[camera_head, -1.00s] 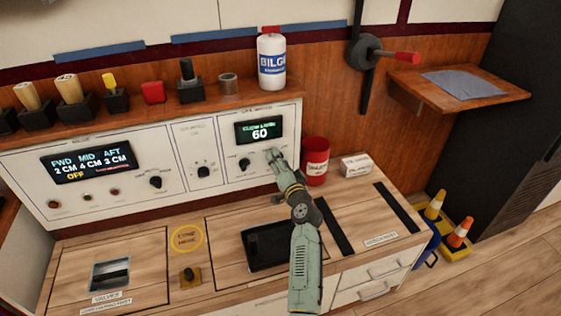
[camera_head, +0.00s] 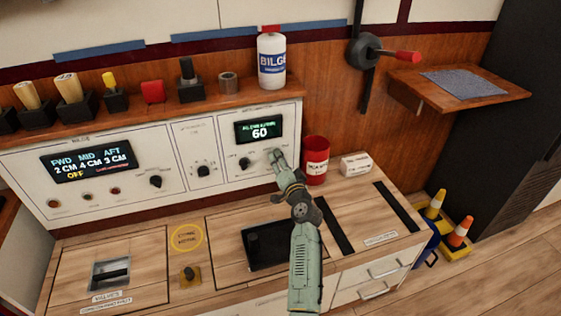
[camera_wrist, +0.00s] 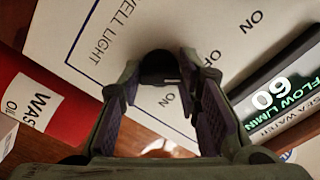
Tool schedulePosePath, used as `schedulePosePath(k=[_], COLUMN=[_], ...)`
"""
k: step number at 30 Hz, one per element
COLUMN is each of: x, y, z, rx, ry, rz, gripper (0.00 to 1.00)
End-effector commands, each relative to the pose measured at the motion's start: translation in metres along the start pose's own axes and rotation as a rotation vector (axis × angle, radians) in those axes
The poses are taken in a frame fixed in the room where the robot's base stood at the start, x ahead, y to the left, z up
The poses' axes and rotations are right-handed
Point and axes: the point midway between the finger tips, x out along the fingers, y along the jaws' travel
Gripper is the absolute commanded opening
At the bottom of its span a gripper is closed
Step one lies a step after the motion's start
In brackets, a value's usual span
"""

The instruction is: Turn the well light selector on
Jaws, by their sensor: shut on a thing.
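The well light selector (camera_wrist: 158,66) is a dark round knob on a white panel (camera_wrist: 215,40), beside the printed words WELL LIGHT. In the wrist view my gripper (camera_wrist: 160,75) has its two fingers closed in on the knob from both sides. ON and OFF lettering shows around the knob. Its pointer direction cannot be made out. In the head view my gripper (camera_head: 276,156) is at the right end of the white control panel, below and right of the lit display (camera_head: 259,131), and hides the knob.
Another black knob (camera_head: 245,164) sits close left of my gripper. A red can (camera_head: 315,160) stands close on the right, with a small white box (camera_head: 355,164) beyond it. The counter below holds a black recessed tray (camera_head: 262,262).

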Motion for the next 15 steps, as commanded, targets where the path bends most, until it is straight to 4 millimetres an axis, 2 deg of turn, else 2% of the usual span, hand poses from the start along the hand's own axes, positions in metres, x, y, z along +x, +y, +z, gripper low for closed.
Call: schedulePosePath(k=[8,15], x=[-0.0002,0.0001], y=[0.0003,-0.0006], z=[-0.0001,0.0006], rx=[0.051,0.201], ry=[0.0,-0.002], rz=[0.001,0.0], gripper=[0.03,0.03])
